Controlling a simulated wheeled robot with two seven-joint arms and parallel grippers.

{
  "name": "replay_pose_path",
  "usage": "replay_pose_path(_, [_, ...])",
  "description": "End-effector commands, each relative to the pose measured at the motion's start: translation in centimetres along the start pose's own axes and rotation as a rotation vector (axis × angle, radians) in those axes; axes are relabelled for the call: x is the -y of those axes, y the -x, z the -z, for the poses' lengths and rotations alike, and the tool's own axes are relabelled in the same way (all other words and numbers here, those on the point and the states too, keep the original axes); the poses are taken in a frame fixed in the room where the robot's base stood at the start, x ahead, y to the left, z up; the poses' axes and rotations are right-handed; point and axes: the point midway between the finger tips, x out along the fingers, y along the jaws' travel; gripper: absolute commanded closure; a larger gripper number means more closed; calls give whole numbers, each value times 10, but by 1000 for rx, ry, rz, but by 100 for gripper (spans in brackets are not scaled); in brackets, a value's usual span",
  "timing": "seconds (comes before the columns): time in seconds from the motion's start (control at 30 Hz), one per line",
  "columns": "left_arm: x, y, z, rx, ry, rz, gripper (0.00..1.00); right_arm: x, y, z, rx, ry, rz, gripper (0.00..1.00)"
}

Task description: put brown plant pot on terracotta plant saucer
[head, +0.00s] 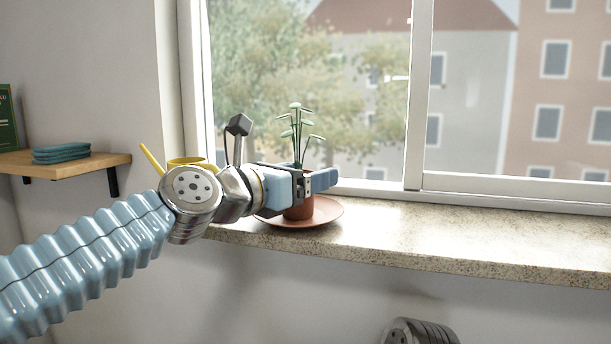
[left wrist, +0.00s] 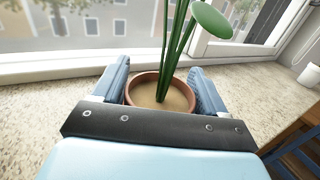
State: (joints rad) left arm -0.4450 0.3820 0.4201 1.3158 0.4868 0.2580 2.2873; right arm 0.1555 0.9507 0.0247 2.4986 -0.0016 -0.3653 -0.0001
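The brown plant pot (head: 299,211) holds a green plant and stands upright over the terracotta plant saucer (head: 325,213) on the window sill. Its base seems to rest within the saucer, but the gripper partly hides it. My left gripper (head: 318,182) reaches in from the left at the pot's upper part. In the left wrist view the fingers of my left gripper (left wrist: 160,82) lie along both sides of the pot (left wrist: 161,90), apparently touching its rim. The saucer does not show there. My right gripper is not in view.
The stone sill (head: 430,236) is free to the right of the saucer. The window frame (head: 414,100) stands behind. A yellow object (head: 188,161) is partly hidden behind my left arm. A wooden shelf (head: 65,163) with teal items (head: 62,153) is at the left wall.

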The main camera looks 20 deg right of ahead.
Motion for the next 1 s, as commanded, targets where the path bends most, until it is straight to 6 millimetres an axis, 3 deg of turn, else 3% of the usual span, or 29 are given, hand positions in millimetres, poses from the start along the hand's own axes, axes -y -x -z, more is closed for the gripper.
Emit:
replay_pose_path(0.1, [0,0,0,0,0,0,10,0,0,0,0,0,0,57])
replay_pose_path(0.43, [0,0,-6,0,0,0,10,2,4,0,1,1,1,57])
replay_pose_path(1.0, [-1,110,-2,0,-1,-3,10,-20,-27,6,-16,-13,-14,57])
